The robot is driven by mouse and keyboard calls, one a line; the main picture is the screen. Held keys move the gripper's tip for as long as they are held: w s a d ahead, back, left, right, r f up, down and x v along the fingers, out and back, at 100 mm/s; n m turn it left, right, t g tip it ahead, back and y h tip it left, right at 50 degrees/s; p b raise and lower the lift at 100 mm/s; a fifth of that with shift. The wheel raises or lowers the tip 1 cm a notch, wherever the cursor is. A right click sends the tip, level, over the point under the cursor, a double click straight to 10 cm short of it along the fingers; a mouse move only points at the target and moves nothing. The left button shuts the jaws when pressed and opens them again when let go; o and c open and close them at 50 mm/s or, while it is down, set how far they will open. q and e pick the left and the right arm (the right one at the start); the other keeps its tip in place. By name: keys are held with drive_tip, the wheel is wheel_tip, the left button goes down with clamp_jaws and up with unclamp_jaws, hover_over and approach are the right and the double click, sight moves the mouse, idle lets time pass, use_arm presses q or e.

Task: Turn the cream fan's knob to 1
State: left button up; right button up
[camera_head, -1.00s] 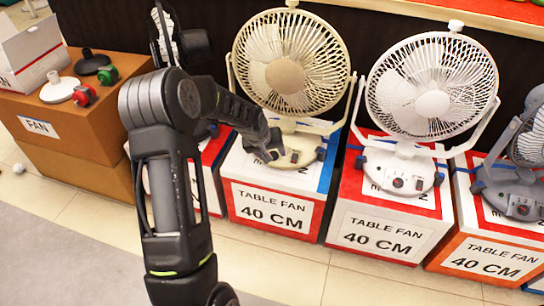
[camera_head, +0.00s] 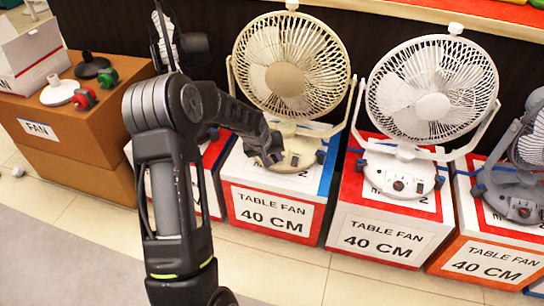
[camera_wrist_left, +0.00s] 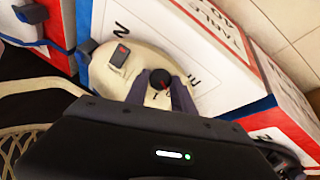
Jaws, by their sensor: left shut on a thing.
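The cream fan (camera_head: 287,75) stands on a white and red box, its round base (camera_head: 300,158) toward me. My left gripper (camera_head: 276,158) reaches down to the base from the left and covers part of it. In the left wrist view the small dark knob with a red mark (camera_wrist_left: 160,79) sits between the two fingers. The gripper is shut on this knob. A separate rocker switch (camera_wrist_left: 120,55) is on the same base. Small print beside the knob is too unclear to read surely. My right gripper is not in view.
A white fan (camera_head: 432,95) on a similar box stands close on the right, with a grey fan (camera_head: 520,195) beyond it. A brown box (camera_head: 75,125) with small items is at the left. Open tiled floor (camera_head: 290,275) lies in front.

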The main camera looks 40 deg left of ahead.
use_arm(q)
drive_tip(key=shift+m, duration=0.3)
clamp_jaws()
drive_tip(key=shift+d+m, duration=0.1)
drive_tip(key=shift+m, duration=0.4)
drive_tip(key=shift+w+d+m+g+y, duration=0.1)
drive_tip(key=shift+m+g+y, duration=0.2)
drive_tip(key=shift+m+y, duration=0.5)
drive_tip(key=m, duration=0.2)
drive_tip(key=shift+m, duration=0.3)
drive_tip(key=shift+m+y+b, duration=0.5)
drive_tip(key=shift+m, duration=0.5)
drive_tip(key=o, duration=1.1)
unclamp_jaws()
